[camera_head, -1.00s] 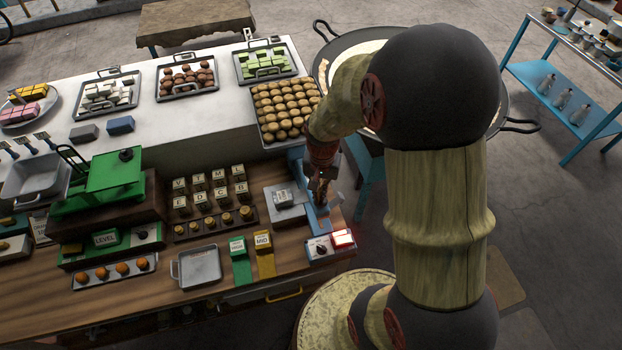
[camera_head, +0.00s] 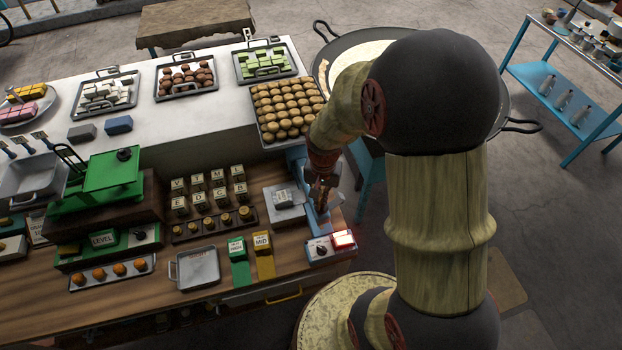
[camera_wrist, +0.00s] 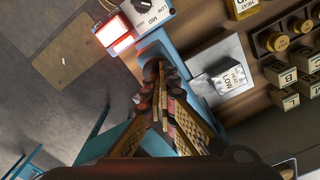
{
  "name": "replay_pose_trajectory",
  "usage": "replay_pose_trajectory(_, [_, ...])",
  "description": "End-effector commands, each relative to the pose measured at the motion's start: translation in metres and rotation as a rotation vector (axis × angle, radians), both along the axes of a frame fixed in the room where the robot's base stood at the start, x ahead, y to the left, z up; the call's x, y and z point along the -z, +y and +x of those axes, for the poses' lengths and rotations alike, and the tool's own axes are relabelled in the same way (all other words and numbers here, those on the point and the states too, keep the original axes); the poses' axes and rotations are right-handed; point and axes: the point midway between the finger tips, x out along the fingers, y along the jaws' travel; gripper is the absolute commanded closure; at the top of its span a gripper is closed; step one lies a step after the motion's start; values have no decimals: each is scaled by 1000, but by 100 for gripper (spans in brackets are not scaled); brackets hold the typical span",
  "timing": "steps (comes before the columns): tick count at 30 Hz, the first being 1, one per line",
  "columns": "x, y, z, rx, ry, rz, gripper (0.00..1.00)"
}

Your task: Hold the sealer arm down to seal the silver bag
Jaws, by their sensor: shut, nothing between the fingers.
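The blue sealer (camera_head: 309,222) stands at the right end of the wooden counter. It also shows in the wrist view (camera_wrist: 199,84). My gripper (camera_head: 321,206) is shut and empty, pointing down over the sealer. In the wrist view its fingertips (camera_wrist: 157,70) cover part of the blue sealer arm. I cannot tell whether they touch it.
A red lamp (camera_head: 344,239) glows beside the dial box (camera_head: 319,249) at the sealer's front. A tray of round brown pieces (camera_head: 285,108) sits behind. Green and yellow label stands (camera_head: 263,252) are to the left. Open floor lies right of the counter.

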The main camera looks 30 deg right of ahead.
Motion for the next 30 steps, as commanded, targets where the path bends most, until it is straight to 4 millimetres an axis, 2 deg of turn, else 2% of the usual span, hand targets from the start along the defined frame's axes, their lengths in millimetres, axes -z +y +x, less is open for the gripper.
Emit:
replay_pose_trajectory(9, [15,2,-6,0,2,1,100])
replay_pose_trajectory(23, [17,2,-7,0,2,1,100])
replay_pose_trajectory(30, [26,2,-9,0,1,0,100])
